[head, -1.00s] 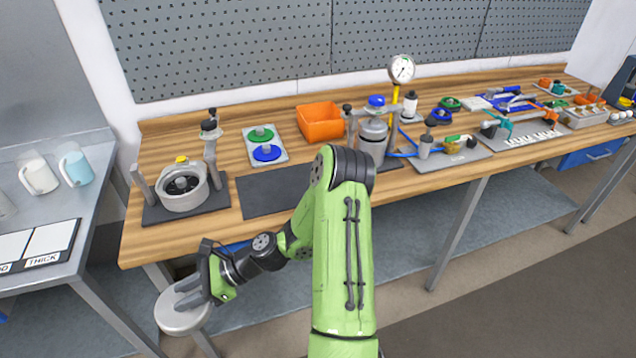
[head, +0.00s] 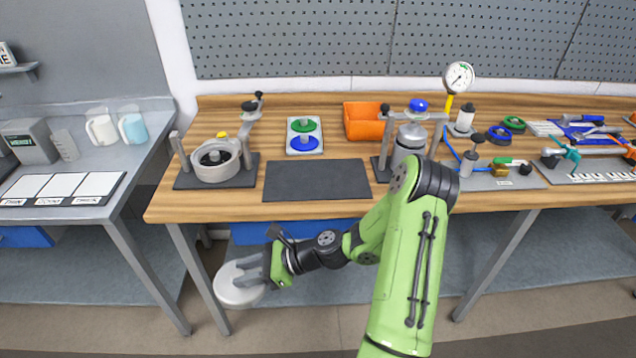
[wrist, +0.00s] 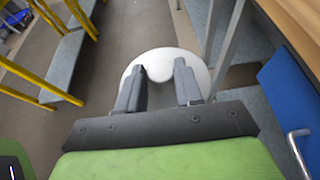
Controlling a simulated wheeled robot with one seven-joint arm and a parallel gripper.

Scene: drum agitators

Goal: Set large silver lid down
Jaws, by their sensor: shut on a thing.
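The large silver lid (head: 238,284) is a pale round disc. My gripper (head: 262,270) is shut on it and holds it in the air in front of the wooden bench, below the bench top's height in the picture. In the wrist view the lid (wrist: 178,62) lies beyond and between the two fingers of my gripper (wrist: 160,80), which close on its central knob (wrist: 159,70). A dark flat mat (head: 316,180) lies bare on the bench. Left of it an open silver pot (head: 216,172) stands on a dark base with a clamp arm.
A tray with green and blue discs (head: 304,136) and an orange bin (head: 365,121) stand behind the mat. A clamped vessel with a blue cap (head: 411,134) stands right of it. A metal side table (head: 84,185) is at left, and a blue drawer (wrist: 288,100) shows in the wrist view.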

